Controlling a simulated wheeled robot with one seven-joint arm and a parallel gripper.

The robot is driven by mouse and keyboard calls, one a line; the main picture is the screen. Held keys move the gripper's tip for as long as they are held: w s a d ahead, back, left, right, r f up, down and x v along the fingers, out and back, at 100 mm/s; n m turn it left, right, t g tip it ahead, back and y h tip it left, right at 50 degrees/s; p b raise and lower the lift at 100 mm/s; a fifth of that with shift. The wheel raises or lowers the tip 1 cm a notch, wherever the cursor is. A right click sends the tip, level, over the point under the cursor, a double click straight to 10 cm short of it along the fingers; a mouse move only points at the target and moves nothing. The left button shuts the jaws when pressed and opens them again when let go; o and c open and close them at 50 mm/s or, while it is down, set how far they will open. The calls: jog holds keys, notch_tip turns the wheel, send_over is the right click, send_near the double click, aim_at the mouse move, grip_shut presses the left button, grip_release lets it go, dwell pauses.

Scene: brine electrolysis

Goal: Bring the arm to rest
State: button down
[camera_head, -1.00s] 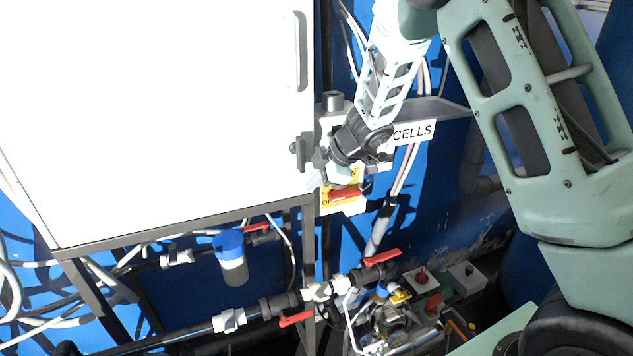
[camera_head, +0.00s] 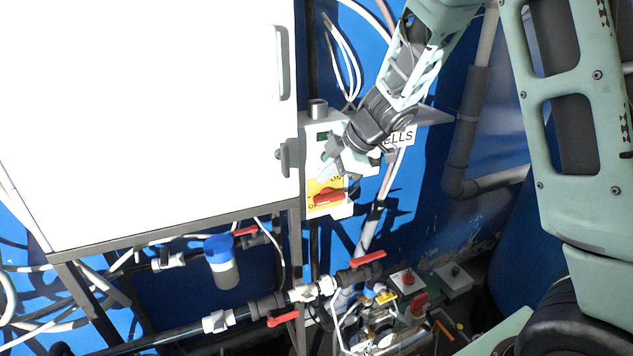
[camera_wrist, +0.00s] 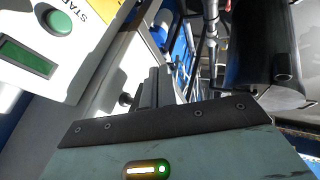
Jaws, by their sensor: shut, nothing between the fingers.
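My gripper (camera_head: 333,160) is in front of the control box beside the white cabinet, above the red rotary switch, in the head view. It is shut and holds nothing. In the wrist view my gripper (camera_wrist: 158,88) points past the cabinet edge, with its fingers together. My arm comes down from the top right and hides part of the CELLS sign. The control box (camera_wrist: 100,62) fills the left of the wrist view, with a green button (camera_wrist: 58,22) and a small green display (camera_wrist: 27,57).
The white cabinet (camera_head: 150,110) with its handle fills the left. The red switch (camera_head: 329,198) sits on a yellow plate below my gripper. Pipes with red-handled valves (camera_head: 368,259) run below. Small button boxes (camera_head: 407,279) stand low at the right. Blue wall shows behind the arm.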

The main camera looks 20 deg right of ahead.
jog(key=shift+s+d+r, duration=0.15)
jog(key=shift+s+r, duration=0.15)
jog(key=shift+r, duration=0.1)
jog(key=s+a+f+m+t+h+b, duration=0.25)
jog(key=s+a+m+b, duration=0.35)
jog(key=a, duration=0.4)
jog(key=s+a+f+m+g+b, duration=0.1)
jog(key=s+a+f+g, duration=0.1)
jog(key=s, duration=0.6)
jog(key=s+a+f+m+g+h+b, duration=0.1)
jog(key=s+f+g+b, duration=0.1)
jog(key=s, duration=0.7)
jog(key=s+a+f+g+b, duration=0.2)
jog(key=s+f+g, duration=0.2)
jog(key=s, duration=0.5)
jog(key=shift+a+f+m, duration=0.3)
jog(key=shift+a+m, duration=0.05)
jog(key=shift+m, duration=0.05)
jog(key=shift+w+h, duration=0.1)
jog(key=shift+h, duration=0.15)
